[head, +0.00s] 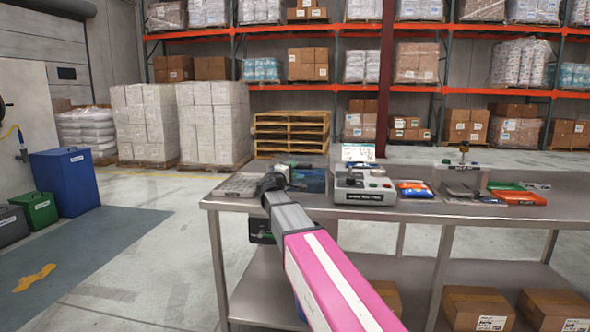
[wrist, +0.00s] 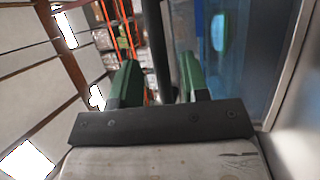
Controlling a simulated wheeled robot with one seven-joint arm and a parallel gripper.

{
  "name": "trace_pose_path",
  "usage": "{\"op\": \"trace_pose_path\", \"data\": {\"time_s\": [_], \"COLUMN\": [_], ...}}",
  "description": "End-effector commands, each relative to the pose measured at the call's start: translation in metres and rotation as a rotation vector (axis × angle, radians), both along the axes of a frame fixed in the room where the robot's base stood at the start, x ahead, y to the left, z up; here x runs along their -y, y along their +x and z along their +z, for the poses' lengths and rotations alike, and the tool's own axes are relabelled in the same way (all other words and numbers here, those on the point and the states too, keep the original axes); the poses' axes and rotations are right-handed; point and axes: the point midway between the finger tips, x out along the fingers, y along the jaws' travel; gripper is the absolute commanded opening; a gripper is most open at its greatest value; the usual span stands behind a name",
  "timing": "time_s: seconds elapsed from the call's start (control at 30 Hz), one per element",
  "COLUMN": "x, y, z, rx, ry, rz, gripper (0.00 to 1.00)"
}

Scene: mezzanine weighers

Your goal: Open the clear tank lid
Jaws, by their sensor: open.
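The clear tank (head: 313,181) is a bluish see-through box on the left part of the steel bench, partly hidden behind my arm. In the wrist view, a blue see-through panel (wrist: 248,60), seemingly part of the tank, fills the right side. My gripper (head: 282,172) is at the tank's left side. Its green fingers are apart in the wrist view (wrist: 157,72), and a dark bar (wrist: 153,35) shows between or beyond them. I cannot tell whether the fingers touch that bar. The lid's edges and its position are not clear.
A grey control box (head: 363,188) stands right of the tank on the bench (head: 420,208). Colored packets (head: 414,189) and a weigher (head: 462,172) are farther right. A flat grey tray (head: 237,186) lies to the left. Floor left of the bench is clear up to the blue bin (head: 66,183).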

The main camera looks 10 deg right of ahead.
Motion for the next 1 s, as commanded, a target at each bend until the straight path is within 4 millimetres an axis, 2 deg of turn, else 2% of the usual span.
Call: {"op": "trace_pose_path", "data": {"time_s": [0.03, 0.2, 0.57, 0.6, 0.7, 1.0], "x": [0.005, 0.014, 0.016, 0.016, 0.016, 0.016], "y": [0.007, 0.016, 0.018, 0.018, 0.018, 0.018], "z": [0.001, 0.004, 0.004, 0.004, 0.004, 0.008], "rx": [0.0, 0.0, -0.001, -0.001, -0.001, -0.012], "ry": [0.0, 0.0, 0.001, 0.001, 0.001, 0.006], "rz": [-0.001, 0.0, 0.0, 0.0, 0.0, 0.0], "gripper": [0.41, 0.41, 0.41, 0.28, 0.0, 0.0]}}
